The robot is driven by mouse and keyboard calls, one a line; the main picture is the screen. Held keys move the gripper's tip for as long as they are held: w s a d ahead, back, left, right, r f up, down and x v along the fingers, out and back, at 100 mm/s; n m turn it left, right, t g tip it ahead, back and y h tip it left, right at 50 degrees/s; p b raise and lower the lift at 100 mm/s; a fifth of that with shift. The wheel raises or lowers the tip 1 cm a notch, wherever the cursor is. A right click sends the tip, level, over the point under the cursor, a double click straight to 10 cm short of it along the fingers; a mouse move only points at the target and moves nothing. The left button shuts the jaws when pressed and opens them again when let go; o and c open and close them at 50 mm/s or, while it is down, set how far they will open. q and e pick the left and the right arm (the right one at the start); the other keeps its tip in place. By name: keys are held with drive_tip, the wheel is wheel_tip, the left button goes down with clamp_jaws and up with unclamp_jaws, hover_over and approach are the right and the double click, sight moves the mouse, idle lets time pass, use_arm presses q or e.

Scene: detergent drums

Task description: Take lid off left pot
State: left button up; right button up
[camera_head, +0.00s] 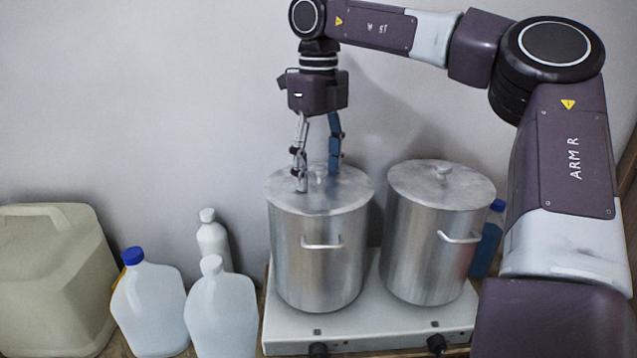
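The left pot (318,258) is a tall metal pot with a side handle, standing upright on a white two-knob stove (390,325). Its flat metal lid (345,192) sits on top. My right gripper (318,182) reaches down from above, its two fingers apart on either side of the lid's knob (318,171). The fingertips are at about the lid's height; whether they touch the knob or the lid is unclear. A second metal pot (428,250) with its own lid (440,187) stands to the right. My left gripper is not in view.
A large beige canister (50,280), a blue-capped jug (150,305), a white-capped jug (222,312) and a white bottle (213,242) stand left of the stove. A blue bottle (487,243) is behind the right pot, near my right arm. A wall is close behind.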

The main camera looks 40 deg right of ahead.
sight(318, 168)
drive_tip(key=shift+s, duration=0.1)
clamp_jaws()
idle(0.3)
drive_tip(key=shift+d+r+b, duration=0.1)
drive_tip(key=shift+r+b, duration=0.2)
drive_tip(key=shift+r, duration=0.25)
wheel_tip(318, 168, up, 8)
drive_tip(key=shift+f+b, duration=0.15)
drive_tip(key=shift+b, duration=0.35)
drive_tip(key=shift+r, duration=0.6)
